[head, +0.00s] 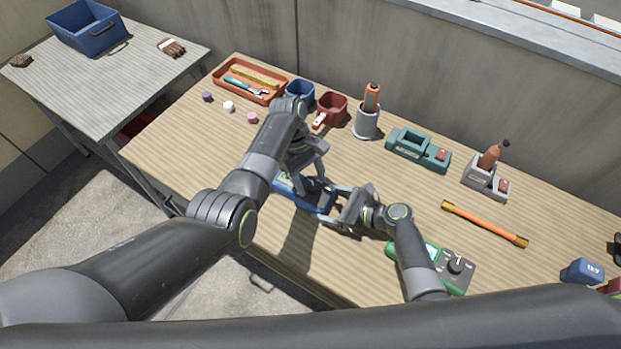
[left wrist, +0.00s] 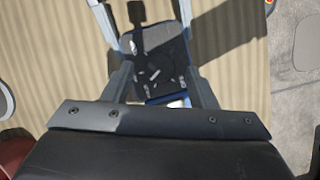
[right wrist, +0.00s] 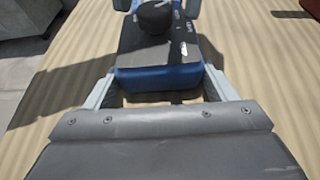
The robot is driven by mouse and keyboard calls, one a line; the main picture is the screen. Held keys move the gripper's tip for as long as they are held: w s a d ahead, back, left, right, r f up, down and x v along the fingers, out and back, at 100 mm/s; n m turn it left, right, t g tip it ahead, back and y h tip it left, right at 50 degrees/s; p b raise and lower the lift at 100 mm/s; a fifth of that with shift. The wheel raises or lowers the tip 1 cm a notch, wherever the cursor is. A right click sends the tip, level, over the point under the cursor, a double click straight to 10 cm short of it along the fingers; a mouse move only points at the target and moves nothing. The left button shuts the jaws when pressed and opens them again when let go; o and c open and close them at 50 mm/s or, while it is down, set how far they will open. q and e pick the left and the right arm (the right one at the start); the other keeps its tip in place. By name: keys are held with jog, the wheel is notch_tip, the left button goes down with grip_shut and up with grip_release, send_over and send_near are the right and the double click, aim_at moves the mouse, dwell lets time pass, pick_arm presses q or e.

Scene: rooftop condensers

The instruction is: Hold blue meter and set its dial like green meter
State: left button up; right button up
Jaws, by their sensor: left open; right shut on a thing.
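The blue meter (head: 290,188) lies on the wooden table, largely hidden by my arms in the head view. My right gripper (head: 330,205) is shut on its end; the right wrist view shows the fingers at the two sides of its blue body (right wrist: 158,78). Its black dial (right wrist: 154,15) stands up from the dark face. My left gripper (head: 308,180) is open above the meter, pointing down, its fingers on either side of the dial; I cannot tell whether they touch it. The green meter (head: 433,252) lies to the right, partly behind my right arm, its dial (head: 456,265) visible.
An orange bar (head: 484,223) lies at right. Along the back stand an orange tray (head: 262,96), blue and red cups, a grey holder (head: 367,125), a teal block (head: 418,152) and a grey stand (head: 484,182). A side table (head: 100,100) holds a blue bin (head: 88,28).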

pick_arm(q)
jog(key=shift+s+f, duration=0.1)
jog(key=shift+f, duration=0.15)
jog(key=c, duration=1)
jog(key=shift+d+m+g+y, duration=0.2)
jog(key=shift+m+y, duration=0.25)
jog(key=shift+m, duration=0.8)
jog(key=shift+d+m+g+y, duration=0.15)
jog(key=shift+m+y, duration=0.3)
jog(key=shift+m, duration=0.8)
jog(key=shift+a, duration=0.1)
jog(key=o, duration=1)
jog(key=shift+r, duration=0.1)
